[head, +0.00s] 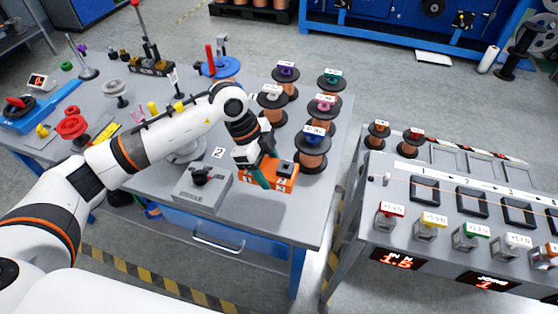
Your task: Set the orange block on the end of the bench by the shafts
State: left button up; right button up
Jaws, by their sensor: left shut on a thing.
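The orange block (285,184) is at the right front of the grey bench (230,222), with dark parts on top and white number labels on its front. My left gripper (262,173) comes down over its left side, with green fingers against it, and is shut on the block. I cannot tell whether the block touches the bench top. The contact is partly hidden by the gripper. Upright rods on stands, one with a red grip (210,60), are at the back of this bench. I cannot tell which are the shafts. My right gripper is not in view.
A grey box with a black knob (202,186) sits just left of the block. Several wire spools (313,152) stand close behind and right. A second bench (400,167) with numbered square slots is across a gap. Bare bench top lies in front of the block.

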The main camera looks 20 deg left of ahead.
aim_at(275, 197)
pick_arm(q)
notch_tip(275, 197, down, 8)
jog(key=shift+f, duration=0.15)
dwell(0.3)
jog(key=o, duration=1.4)
jog(key=shift+f, duration=0.1)
jog(key=v, duration=1.2)
jog(key=shift+s, duration=0.1)
